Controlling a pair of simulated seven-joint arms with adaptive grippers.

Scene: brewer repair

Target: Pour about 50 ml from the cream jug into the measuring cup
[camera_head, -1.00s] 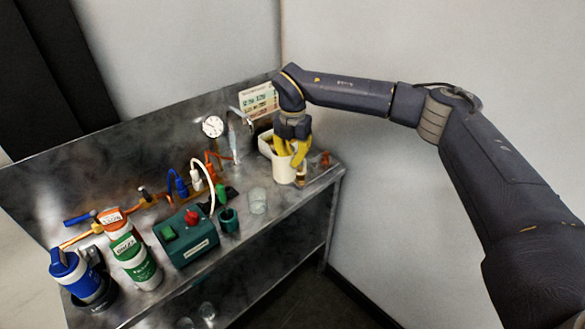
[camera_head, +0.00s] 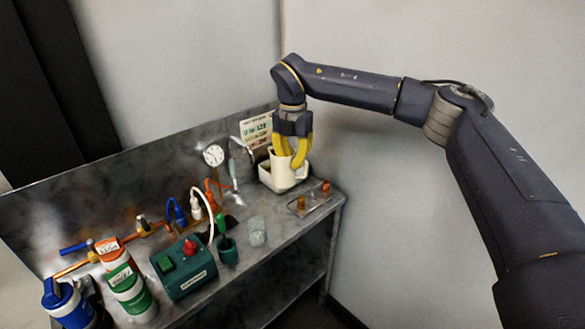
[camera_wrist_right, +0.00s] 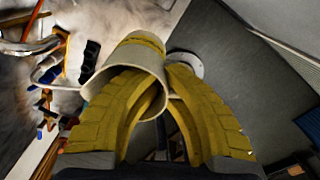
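The cream jug (camera_head: 281,166) is in my right gripper (camera_head: 297,160), above the back right end of the steel bench. The yellow fingers are closed at its rim; it also shows in the right wrist view (camera_wrist_right: 132,62), its open mouth partly covered by a finger. I cannot tell whether a finger is inside the rim. My left gripper is out of view.
A small tray (camera_head: 318,207) with amber and orange pieces lies at the bench's right end. A gauge (camera_head: 213,156) and pipes line the back.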

